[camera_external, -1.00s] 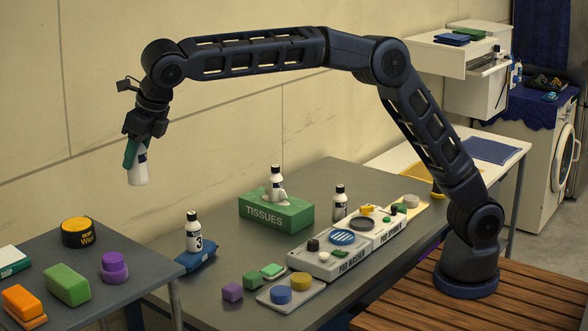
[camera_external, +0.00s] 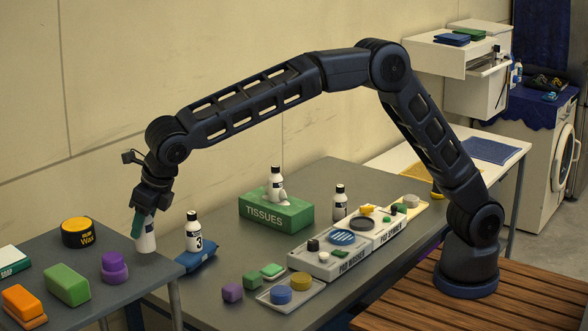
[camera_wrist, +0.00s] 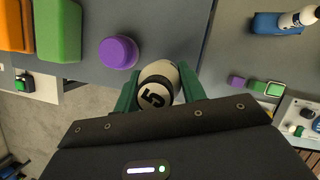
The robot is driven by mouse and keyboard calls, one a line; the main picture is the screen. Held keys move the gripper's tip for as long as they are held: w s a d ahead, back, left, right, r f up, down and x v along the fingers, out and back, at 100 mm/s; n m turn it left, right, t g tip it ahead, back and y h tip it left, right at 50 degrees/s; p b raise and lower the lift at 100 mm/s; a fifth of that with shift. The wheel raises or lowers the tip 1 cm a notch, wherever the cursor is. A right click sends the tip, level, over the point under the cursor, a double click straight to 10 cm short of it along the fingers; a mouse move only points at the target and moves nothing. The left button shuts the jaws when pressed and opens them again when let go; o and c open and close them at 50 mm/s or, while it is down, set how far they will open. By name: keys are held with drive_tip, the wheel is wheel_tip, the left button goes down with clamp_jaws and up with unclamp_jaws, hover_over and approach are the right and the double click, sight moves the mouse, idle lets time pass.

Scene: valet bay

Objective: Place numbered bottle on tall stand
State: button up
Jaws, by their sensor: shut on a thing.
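My gripper (camera_external: 147,215) points down with its green fingers shut on a white bottle (camera_external: 146,238) with a dark neck. In the wrist view the bottle (camera_wrist: 157,84) shows the number 5 between the fingers. It is near the right edge of the left grey table (camera_external: 125,272); I cannot tell whether its base touches the tabletop. Another white bottle (camera_external: 193,232), marked 3, stands on a blue cushion-like support (camera_external: 196,260). A further bottle (camera_external: 275,183) is at the top of the green tissue box (camera_external: 275,213). One more bottle (camera_external: 340,203) stands behind the pad washer. I cannot identify a tall stand.
A purple knob-like piece (camera_external: 115,268) is close left of the held bottle. A green block (camera_external: 67,284), orange block (camera_external: 24,302) and wax tin (camera_external: 78,232) share that table. The pad washer (camera_external: 328,262) and coloured pads fill the long table's front.

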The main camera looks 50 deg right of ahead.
sight(145, 239)
drive_tip(key=shift+f, duration=2.15)
drive_tip(key=shift+f, duration=0.1)
drive_tip(key=o, duration=1.1)
drive_tip(key=shift+c, duration=0.2)
drive_tip(key=v, duration=1.2)
